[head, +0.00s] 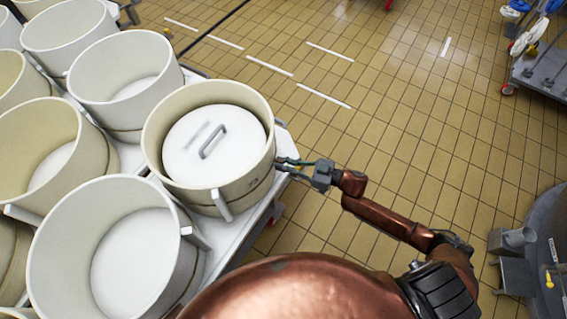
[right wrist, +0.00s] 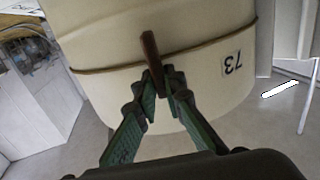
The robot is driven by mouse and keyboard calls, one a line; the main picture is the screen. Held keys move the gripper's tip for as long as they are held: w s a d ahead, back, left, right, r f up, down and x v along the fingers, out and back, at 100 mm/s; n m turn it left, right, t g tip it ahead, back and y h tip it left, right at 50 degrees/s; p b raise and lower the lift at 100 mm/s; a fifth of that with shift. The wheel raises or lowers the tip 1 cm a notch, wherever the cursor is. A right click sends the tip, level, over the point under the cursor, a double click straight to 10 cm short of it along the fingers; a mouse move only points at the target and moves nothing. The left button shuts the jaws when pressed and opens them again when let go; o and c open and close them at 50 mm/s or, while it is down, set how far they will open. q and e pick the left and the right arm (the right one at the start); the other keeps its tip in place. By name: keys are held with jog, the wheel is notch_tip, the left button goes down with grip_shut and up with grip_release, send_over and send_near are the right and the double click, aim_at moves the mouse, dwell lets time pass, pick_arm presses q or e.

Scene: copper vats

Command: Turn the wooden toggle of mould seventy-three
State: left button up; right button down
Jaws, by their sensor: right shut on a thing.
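Mould seventy-three (head: 170,110) is a cream round tub with a white lid (head: 185,150) with a grey handle inside its rim. It also fills the top of the right wrist view (right wrist: 110,40), where its number label (right wrist: 232,66) reads upside down. The wooden toggle (right wrist: 149,48) is a brown stick against the tub wall, at the cord around it. My right gripper (head: 282,163) is at the tub's right side. In the right wrist view its green fingers (right wrist: 157,82) are closed on the toggle's lower end. The toggle is too small to make out in the head view.
Several open cream tubs (head: 90,205) crowd the white table at left, close to mould seventy-three. The table's edge (head: 235,240) runs below the gripper. The tiled floor (head: 400,110) at right is clear, with carts at the far right.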

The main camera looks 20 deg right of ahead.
pick_arm(q)
jog(key=shift+w, duration=0.35)
